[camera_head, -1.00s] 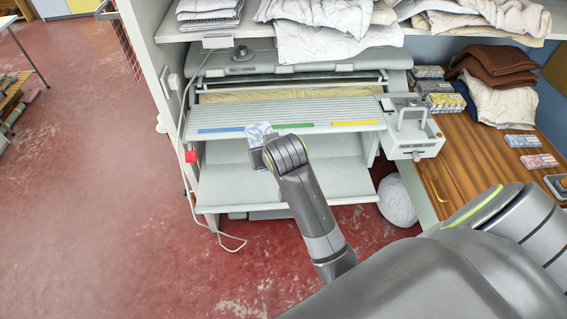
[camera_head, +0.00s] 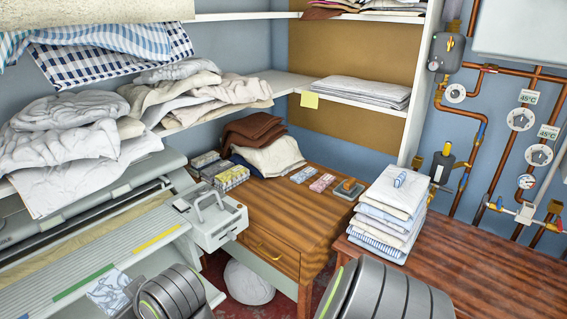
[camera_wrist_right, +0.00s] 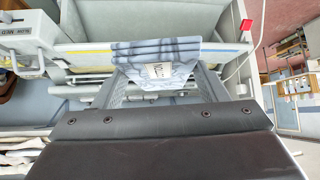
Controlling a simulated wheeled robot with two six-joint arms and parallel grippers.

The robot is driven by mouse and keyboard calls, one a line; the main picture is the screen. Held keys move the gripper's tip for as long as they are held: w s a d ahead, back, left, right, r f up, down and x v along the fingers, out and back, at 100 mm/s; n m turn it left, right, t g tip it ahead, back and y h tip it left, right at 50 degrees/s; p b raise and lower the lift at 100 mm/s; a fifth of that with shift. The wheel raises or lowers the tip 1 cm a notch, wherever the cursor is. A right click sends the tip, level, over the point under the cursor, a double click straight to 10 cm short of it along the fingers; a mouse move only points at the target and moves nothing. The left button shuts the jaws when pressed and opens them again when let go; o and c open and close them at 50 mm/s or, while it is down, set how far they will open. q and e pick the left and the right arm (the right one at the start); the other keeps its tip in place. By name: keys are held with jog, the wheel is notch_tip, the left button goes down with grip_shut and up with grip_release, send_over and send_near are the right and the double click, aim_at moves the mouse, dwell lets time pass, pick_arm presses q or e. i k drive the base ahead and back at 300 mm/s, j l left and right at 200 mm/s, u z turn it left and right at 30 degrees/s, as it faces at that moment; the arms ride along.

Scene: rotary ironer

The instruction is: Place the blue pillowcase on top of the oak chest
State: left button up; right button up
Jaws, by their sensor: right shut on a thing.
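The blue pillowcase (camera_wrist_right: 155,50) is a small folded pale blue bundle with a white label, held between the fingers of my right gripper (camera_wrist_right: 158,84) in the right wrist view. In the head view the pillowcase (camera_head: 106,292) shows at the bottom left, in front of the ironer's slatted board, with my right gripper (camera_head: 132,292) partly hidden by its own wrist. The oak chest (camera_head: 290,226) stands at the centre of the head view, with a drawer and a brass handle. It is right of the gripper and apart from it. My left gripper is not in view.
On the chest lie brown cloths (camera_head: 252,130), cream cloth (camera_head: 272,157), small boxes (camera_head: 225,175), flat packets (camera_head: 321,183) and an ink pad (camera_head: 349,188). Its front middle top is clear. The ironer's grey control box (camera_head: 217,218) lies between gripper and chest. A linen stack (camera_head: 391,205) stands right.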

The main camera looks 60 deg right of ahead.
aim_at(304, 219)
jog(key=l+z, duration=0.1)
jog(key=z, duration=0.9)
jog(key=i+z, duration=0.15)
jog(key=z, duration=0.35)
jog(key=i+l, duration=0.2)
jog(key=i, duration=0.3)
jog(key=i+l+z, duration=0.1)
jog(key=i+l, duration=0.15)
jog(key=i, duration=0.25)
